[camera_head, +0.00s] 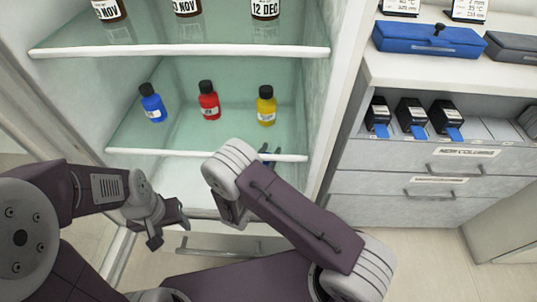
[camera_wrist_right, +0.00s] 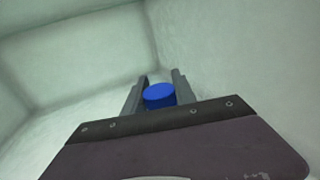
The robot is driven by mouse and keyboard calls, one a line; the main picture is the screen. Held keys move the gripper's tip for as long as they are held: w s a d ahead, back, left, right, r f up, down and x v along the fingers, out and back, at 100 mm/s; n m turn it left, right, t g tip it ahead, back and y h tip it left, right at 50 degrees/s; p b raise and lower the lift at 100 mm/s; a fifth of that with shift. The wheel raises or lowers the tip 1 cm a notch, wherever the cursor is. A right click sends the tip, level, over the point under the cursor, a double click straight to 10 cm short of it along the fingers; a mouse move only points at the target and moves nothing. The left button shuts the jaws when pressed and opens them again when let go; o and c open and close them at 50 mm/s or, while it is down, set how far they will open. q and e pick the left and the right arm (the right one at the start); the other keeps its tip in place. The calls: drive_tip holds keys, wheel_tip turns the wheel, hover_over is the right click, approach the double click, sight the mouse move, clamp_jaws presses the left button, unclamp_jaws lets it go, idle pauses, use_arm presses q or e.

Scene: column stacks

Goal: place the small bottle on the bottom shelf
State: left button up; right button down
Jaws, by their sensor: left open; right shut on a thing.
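The small bottle shows in the right wrist view as a round blue top (camera_wrist_right: 159,91); its lower part is hidden. My right gripper (camera_wrist_right: 160,77) is shut on it, with one finger on each side. In the head view my right gripper (camera_head: 268,156) is mostly hidden behind my own arm, at the front right of the cabinet by the lower shelf edge. The bottom shelf (camera_head: 180,178) is the pale surface under that edge, partly covered by my arms. I cannot tell whether the bottle touches it. My left gripper (camera_head: 168,233) is open and empty in front of the cabinet.
Blue (camera_head: 152,104), red (camera_head: 209,101) and yellow (camera_head: 265,106) bottles stand on the middle shelf (camera_head: 200,153). Larger labelled bottles (camera_head: 187,22) stand on the upper shelf (camera_head: 180,51). A drawer counter (camera_head: 440,160) stands to the right. Pale walls surround the right gripper closely.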

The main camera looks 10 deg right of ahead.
drive_tip(key=shift+d, duration=0.15)
drive_tip(key=c, duration=1)
unclamp_jaws()
drive_tip(key=shift+f, duration=0.1)
drive_tip(key=shift+r, duration=0.2)
drive_tip(key=p+v, duration=0.3)
drive_tip(key=v, duration=0.9)
drive_tip(key=shift+f, duration=0.1)
